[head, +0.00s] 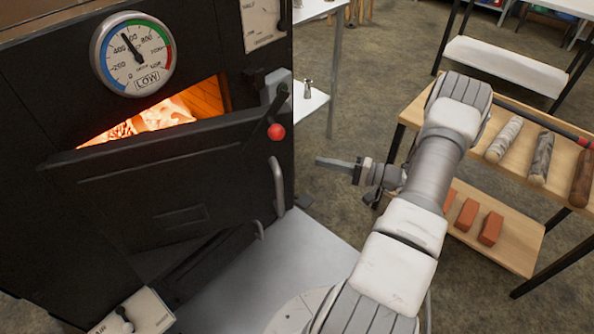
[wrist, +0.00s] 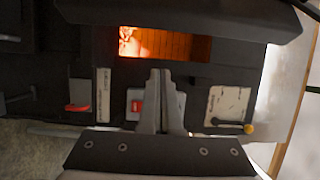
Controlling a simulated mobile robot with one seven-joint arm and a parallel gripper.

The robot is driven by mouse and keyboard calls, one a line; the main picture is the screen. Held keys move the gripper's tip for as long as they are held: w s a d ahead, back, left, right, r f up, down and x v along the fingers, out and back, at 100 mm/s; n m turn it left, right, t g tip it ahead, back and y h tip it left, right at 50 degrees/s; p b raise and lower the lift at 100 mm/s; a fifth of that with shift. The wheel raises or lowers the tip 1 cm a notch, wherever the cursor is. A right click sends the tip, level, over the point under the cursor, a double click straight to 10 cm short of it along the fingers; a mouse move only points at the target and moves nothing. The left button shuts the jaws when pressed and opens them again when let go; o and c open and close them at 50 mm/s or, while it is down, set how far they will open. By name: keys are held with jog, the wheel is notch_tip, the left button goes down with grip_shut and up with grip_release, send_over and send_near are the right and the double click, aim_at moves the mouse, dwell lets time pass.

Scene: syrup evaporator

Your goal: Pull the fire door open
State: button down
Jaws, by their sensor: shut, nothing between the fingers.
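The black fire door (head: 165,185) fills the lower left of the head view and stands ajar. Orange fire glows in the firebox opening (head: 150,122) above its top edge, and also in the wrist view (wrist: 165,45). A grey upright handle (head: 277,186) is on the door's right side. A black latch lever with a red ball (head: 276,132) sits above the handle. My gripper (head: 322,162) is to the right of the handle, apart from it, pointing left. In the wrist view its fingers (wrist: 161,76) are together and empty.
A round gauge (head: 137,54) is above the opening. On the right, a wooden-shelved rack (head: 520,245) holds several logs (head: 541,158) and orange bricks (head: 490,229). A pale metal sheet (head: 265,260) lies below the door. Open floor (head: 375,75) shows behind my arm.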

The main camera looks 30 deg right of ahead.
jog(key=w+a+b, duration=0.1)
jog(key=w+a, duration=0.2)
jog(key=a, duration=0.4)
jog(key=shift+w+a+b, duration=0.15)
jog(key=shift+w+b, duration=0.05)
jog(key=shift+b, duration=0.15)
jog(key=shift+s, duration=0.15)
dwell(0.4)
